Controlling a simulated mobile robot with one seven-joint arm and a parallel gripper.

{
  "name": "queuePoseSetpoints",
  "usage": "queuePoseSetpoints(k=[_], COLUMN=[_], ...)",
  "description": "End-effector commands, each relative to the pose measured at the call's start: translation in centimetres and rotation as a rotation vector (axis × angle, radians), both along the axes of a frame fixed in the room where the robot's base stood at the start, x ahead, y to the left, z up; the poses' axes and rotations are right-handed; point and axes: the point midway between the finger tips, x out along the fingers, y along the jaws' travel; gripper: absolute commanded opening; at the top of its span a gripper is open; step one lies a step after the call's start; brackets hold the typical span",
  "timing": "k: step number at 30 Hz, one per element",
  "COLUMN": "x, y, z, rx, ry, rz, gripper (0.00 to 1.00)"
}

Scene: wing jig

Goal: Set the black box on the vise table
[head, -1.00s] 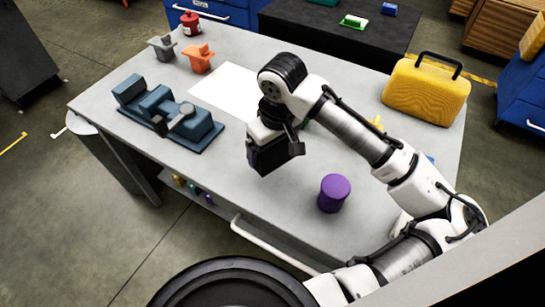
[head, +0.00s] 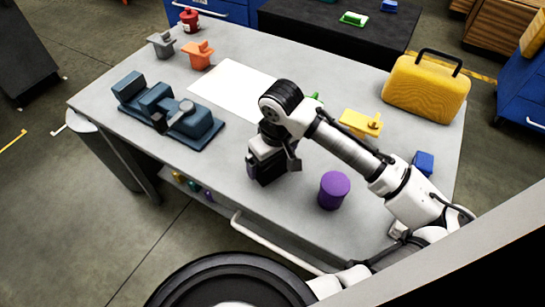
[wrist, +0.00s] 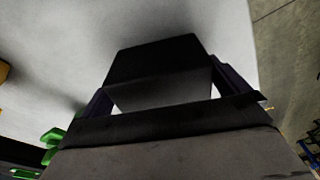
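The black box (head: 270,170) is under my gripper (head: 268,160) in the head view, low over the near middle of the vise table (head: 225,190). In the wrist view the black box (wrist: 160,60) sits between the two dark fingers, which appear to press on its sides. My gripper (wrist: 165,88) is shut on it. The box's underside is hidden, so I cannot tell whether it touches the tabletop. The blue-grey vise (head: 170,112) is on the table to the left of the gripper.
A purple cylinder (head: 334,190) stands close to the right of the box. A white sheet (head: 232,88) lies behind. A yellow case (head: 426,88), a yellow part (head: 360,123) and a blue block (head: 424,162) are on the right. Orange (head: 198,55) and grey (head: 161,45) parts stand far left.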

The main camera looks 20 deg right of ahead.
Motion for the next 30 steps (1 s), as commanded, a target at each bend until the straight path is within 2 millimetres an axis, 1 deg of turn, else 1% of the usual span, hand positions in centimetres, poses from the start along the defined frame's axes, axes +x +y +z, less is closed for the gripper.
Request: queuePoseSetpoints(k=[5,10,14,21,25,30], x=[0.0,0.0,-0.3,-0.9,-1.1,-1.4], y=[0.0,0.0,-0.1,-0.3,-0.3,-0.4], z=[0.1,1.2,3.6,8.8,10.8,12.1], rx=[0.000,0.000,-0.001,-0.002,-0.002,-0.001], ry=[0.000,-0.003,-0.004,-0.002,-0.001,0.001], rz=[0.000,0.000,0.003,0.001,0.000,0.000], gripper=[1.00,1.00,1.00,1.00,1.00,1.00])
